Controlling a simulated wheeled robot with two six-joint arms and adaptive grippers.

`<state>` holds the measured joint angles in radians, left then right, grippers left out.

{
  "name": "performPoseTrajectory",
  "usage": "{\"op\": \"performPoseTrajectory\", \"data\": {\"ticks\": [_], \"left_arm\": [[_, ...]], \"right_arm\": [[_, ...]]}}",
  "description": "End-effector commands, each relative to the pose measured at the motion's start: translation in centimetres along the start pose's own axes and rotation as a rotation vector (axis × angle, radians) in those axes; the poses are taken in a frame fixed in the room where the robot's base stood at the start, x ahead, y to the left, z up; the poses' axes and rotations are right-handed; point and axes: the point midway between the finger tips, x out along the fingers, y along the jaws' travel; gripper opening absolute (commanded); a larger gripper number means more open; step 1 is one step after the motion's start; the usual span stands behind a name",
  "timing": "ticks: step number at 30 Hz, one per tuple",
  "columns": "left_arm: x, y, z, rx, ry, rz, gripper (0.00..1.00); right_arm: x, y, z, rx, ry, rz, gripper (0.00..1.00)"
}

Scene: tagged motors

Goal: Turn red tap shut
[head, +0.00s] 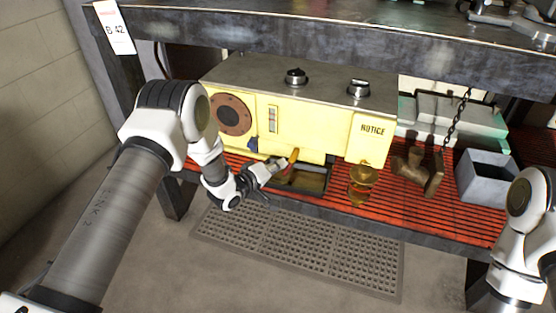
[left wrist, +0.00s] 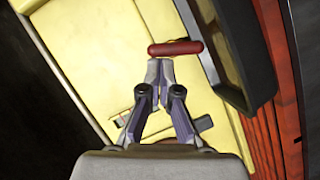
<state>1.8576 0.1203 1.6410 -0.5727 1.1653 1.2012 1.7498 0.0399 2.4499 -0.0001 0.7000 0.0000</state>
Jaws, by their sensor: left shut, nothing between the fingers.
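The red tap's handle (left wrist: 176,48) shows in the left wrist view as a short red bar lying crosswise, close to the yellow machine front (left wrist: 95,50). My left gripper (left wrist: 160,66) is shut and empty, with its fingertips just below the bar; I cannot tell whether they touch it. In the head view my left gripper (head: 280,164) is at the lower front of the yellow machine (head: 310,128), beside an orange-looking lever (head: 293,156). The tap's body is mostly hidden. My right arm shows at the right edge, but its gripper is out of view.
A dark open tray (head: 310,184) sits below the lever on the red slatted shelf (head: 335,203). A blue knob (head: 252,145) is to the left and a brass fitting (head: 362,183) to the right. A grey bin (head: 487,180) stands farther right. The upper shelf (head: 300,38) overhangs the machine.

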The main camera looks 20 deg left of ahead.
Motion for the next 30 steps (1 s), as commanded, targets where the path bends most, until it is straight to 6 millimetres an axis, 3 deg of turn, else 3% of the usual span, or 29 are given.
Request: {"op": "performPoseTrajectory", "data": {"ticks": [1, 6, 22, 30], "left_arm": [[-0.1, 0.8, -0.1, 0.037, -0.004, -0.018, 0.0], [0.1, 1.2, 0.2, 0.184, -0.004, -0.088, 0.0], [0.7, 1.9, 1.6, 0.637, -0.004, -0.301, 0.0], [1.0, 1.9, 2.3, 0.631, -0.003, -0.298, 0.0]], "right_arm": [[-1.3, 0.0, 0.0, 0.0, 0.0, 0.0, 0.0], [-3.1, 0.0, 0.0, 0.0, 0.0, 0.0, 0.0], [-6.8, -0.1, 0.0, 0.0, 0.0, 0.0, 0.0], [-7.6, -0.1, 0.0, 0.0, 0.0, 0.0, 0.0]]}}
